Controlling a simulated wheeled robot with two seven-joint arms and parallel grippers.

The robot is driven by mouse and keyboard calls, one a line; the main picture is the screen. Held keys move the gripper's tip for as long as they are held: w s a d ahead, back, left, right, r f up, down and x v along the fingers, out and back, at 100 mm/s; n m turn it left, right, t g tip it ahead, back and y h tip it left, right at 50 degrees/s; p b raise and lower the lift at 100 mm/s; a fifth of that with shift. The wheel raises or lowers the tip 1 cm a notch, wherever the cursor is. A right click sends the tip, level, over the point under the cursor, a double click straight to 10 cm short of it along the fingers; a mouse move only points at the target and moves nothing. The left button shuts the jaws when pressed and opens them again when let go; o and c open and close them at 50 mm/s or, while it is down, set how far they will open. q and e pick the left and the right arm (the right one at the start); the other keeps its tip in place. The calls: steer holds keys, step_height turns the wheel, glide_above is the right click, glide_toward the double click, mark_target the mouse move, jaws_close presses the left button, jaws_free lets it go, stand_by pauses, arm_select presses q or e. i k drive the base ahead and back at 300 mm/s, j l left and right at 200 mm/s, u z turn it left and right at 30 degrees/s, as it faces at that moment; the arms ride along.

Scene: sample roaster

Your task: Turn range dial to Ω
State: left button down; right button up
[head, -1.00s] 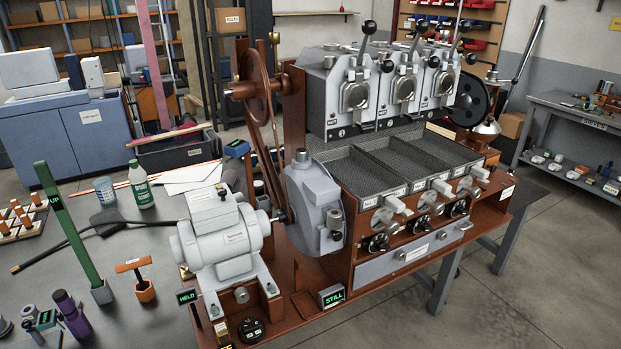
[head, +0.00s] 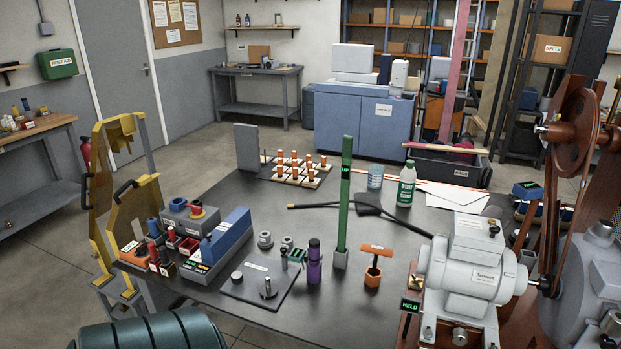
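I cannot make out a range dial marked Ω in the head view. A flat dark plate (head: 262,285) with a small knob and an upright metal pin lies in front of the blue unit. Any dial markings are too small to read. Neither of my grippers is in view.
A yellow frame (head: 100,205) stands at the bench's left end, and a dark green ribbed cylinder (head: 150,332) is at the bottom. A tall green post (head: 345,195), a purple bottle (head: 314,262) and an orange-handled tool (head: 374,265) stand mid-bench. A grey motor (head: 470,265) is at right.

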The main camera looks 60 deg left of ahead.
mark_target(142, 250)
steer(key=u, duration=1.9)
